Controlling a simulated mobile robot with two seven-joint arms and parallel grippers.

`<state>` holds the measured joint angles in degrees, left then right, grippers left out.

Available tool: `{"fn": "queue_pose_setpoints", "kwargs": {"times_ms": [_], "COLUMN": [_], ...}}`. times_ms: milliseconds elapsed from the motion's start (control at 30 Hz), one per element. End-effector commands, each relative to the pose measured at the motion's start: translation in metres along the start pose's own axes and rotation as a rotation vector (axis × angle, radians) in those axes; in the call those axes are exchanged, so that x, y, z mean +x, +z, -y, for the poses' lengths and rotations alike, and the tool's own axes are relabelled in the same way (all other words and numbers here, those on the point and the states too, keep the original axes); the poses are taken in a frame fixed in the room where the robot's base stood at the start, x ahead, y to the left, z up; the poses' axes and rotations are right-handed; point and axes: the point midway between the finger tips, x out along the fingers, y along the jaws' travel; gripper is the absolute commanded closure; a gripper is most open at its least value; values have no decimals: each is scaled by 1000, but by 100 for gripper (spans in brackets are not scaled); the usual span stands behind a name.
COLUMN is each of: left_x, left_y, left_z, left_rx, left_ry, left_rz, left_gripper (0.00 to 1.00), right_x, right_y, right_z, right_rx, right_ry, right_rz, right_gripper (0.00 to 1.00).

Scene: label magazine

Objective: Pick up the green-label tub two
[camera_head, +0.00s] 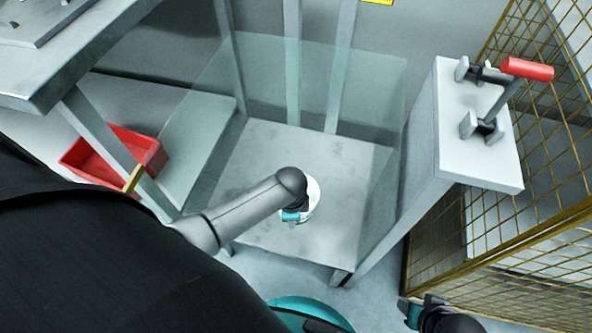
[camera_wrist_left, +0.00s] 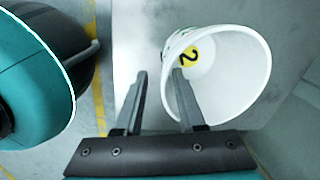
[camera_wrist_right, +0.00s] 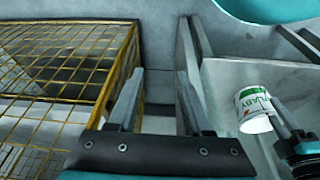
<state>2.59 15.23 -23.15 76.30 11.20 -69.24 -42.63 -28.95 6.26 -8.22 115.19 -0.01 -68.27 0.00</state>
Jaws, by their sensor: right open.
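The white tub (camera_head: 314,190) stands on the grey shelf of a stand in the head view, partly hidden by my left arm. Green lettering and a green band show on the tub (camera_wrist_right: 252,108) in the right wrist view. In the left wrist view a yellow disc with a 2 shows inside the open tub (camera_wrist_left: 240,75). My left gripper (camera_wrist_left: 160,73) is open there, one finger inside the opening and the other outside, with the tub's wall between them. Contact cannot be told. My right gripper (camera_wrist_right: 160,72) is open and empty, away from the tub.
Clear panels (camera_head: 350,85) stand around the shelf (camera_head: 255,150). A red bin (camera_head: 115,155) is at the left. A post with a red-handled clamp (camera_head: 527,69) and a yellow mesh fence (camera_head: 440,240) stand at the right, near my right gripper.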

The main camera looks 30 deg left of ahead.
Motion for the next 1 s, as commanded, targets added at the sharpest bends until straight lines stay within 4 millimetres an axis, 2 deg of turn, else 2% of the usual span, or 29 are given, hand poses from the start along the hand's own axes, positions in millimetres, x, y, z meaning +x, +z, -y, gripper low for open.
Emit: {"fn": "queue_pose_setpoints", "kwargs": {"times_ms": [167, 600, 800, 1000], "left_x": [8, 32, 49, 52], "left_y": [-1, -5, -5, -5], "left_z": [0, 3, 2, 2], "left_rx": [0, 0, -1, 0], "left_ry": [0, 0, 1, 0], "left_rz": [0, -1, -1, 0], "left_gripper": [61, 61, 61, 61], "right_x": [-9, -53, -65, -71], "right_y": [-7, -25, -37, -42], "right_z": [-1, -2, 4, 6], "right_rx": [1, 3, -5, -7], "right_ry": [1, 6, -10, -14], "right_rz": [-20, -89, -180, -206], "right_gripper": [50, 50, 50, 50]}}
